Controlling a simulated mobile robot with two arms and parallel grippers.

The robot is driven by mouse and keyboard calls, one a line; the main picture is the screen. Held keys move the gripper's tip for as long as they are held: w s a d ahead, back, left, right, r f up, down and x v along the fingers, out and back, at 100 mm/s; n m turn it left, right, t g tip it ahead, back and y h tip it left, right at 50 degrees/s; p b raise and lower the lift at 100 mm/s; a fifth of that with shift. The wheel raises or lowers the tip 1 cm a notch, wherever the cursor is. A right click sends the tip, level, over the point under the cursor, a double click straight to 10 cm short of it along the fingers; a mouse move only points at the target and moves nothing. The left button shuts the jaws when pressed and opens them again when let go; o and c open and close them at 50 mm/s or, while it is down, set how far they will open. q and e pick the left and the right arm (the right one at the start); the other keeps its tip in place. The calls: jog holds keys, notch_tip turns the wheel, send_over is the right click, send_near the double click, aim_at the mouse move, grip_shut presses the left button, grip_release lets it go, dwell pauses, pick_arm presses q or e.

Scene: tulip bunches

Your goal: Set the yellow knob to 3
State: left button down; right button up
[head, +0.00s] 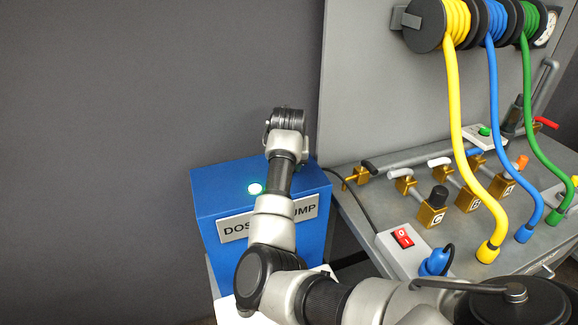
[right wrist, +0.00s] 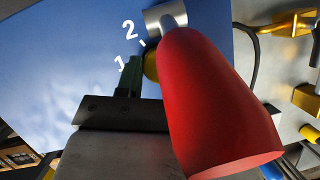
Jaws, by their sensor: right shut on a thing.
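The yellow knob (right wrist: 151,66) shows as a small sliver on the blue pump face in the right wrist view, beside the white marks 1 and 2. Its pointer and the 3 are hidden. My right gripper (right wrist: 143,68) is at the knob and shut on it. A large red handle (right wrist: 210,105) on a silver mount hides much of the knob and part of the jaws. In the head view, my arm reaches over the blue dosing pump (head: 207,207); the knob and right gripper are hidden there. My left gripper is not in view.
Left of the pump is clear.

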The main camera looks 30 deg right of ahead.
jog(key=shift+w+a+f+m+h+b, duration=0.15)
jog(key=shift+m+h+b, duration=0.15)
jog(key=shift+m+b, duration=0.6)
jog(key=shift+m+g, duration=0.3)
jog(key=shift+m, duration=0.3)
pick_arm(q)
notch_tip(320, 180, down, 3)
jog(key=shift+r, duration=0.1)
pick_arm(e)
jog(key=shift+r, duration=0.2)
jog(key=o, duration=0.9)
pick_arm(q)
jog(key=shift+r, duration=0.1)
